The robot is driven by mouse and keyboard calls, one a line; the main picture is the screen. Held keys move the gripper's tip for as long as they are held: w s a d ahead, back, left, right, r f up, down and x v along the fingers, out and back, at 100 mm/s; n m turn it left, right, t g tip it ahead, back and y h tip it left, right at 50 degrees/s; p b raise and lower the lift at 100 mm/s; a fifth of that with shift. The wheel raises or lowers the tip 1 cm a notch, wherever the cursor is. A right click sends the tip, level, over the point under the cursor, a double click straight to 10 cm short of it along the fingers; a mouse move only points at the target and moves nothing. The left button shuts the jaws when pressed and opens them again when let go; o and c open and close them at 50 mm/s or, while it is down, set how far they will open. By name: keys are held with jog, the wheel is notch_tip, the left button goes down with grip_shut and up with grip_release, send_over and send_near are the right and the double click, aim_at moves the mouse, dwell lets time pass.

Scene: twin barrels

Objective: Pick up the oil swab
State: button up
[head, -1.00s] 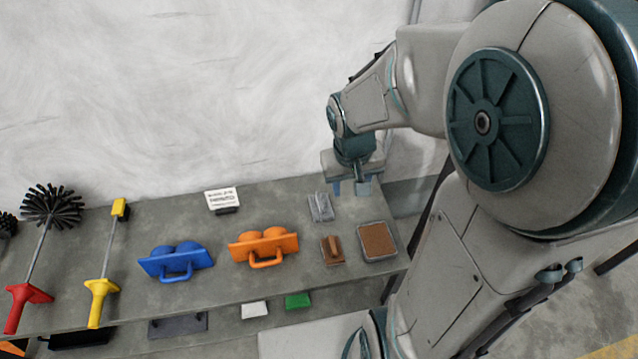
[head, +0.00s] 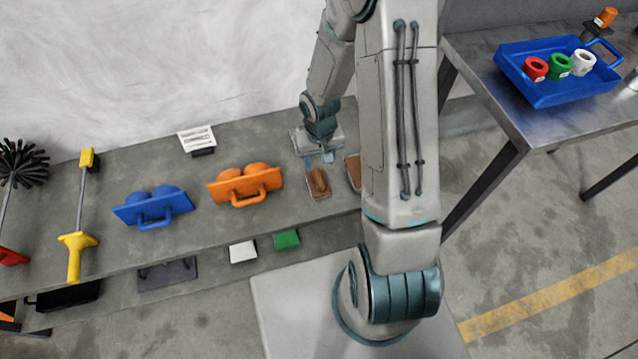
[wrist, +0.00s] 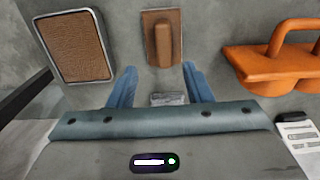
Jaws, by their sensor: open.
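No label marks the oil swab, so I cannot tell for sure which tool it is. A small grey piece (wrist: 168,98) shows between my fingers in the wrist view, mostly hidden by my gripper. My gripper (head: 318,160) is open and points down over the right part of the grey shelf (head: 90,215); its blue fingers (wrist: 160,86) also show in the wrist view. I cannot tell whether they touch the grey piece. A brown block with a ridge handle (head: 318,183) lies just in front of the fingers, also in the wrist view (wrist: 150,50).
A brown pad in a metal tray (wrist: 76,46) lies beside the block. An orange double-domed tool (head: 245,190), a blue one (head: 150,212), a yellow-handled stick (head: 77,245) and a sign (head: 197,139) share the shelf. A blue tray (head: 545,95) stands on the right table.

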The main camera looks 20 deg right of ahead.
aim_at(319, 176)
notch_tip(319, 176, down, 2)
jog(key=shift+s+a+f+b, duration=0.1)
jog(key=shift+s+f+b, duration=0.1)
jog(key=shift+f, duration=0.7)
jog(key=shift+s+a+f+b, duration=0.1)
jog(key=shift+f+b, duration=0.1)
jog(key=shift+f, duration=0.7)
jog(key=shift+s+a+f+b, duration=0.1)
jog(key=shift+f+b, duration=0.1)
jog(key=shift+f, duration=0.7)
grip_shut()
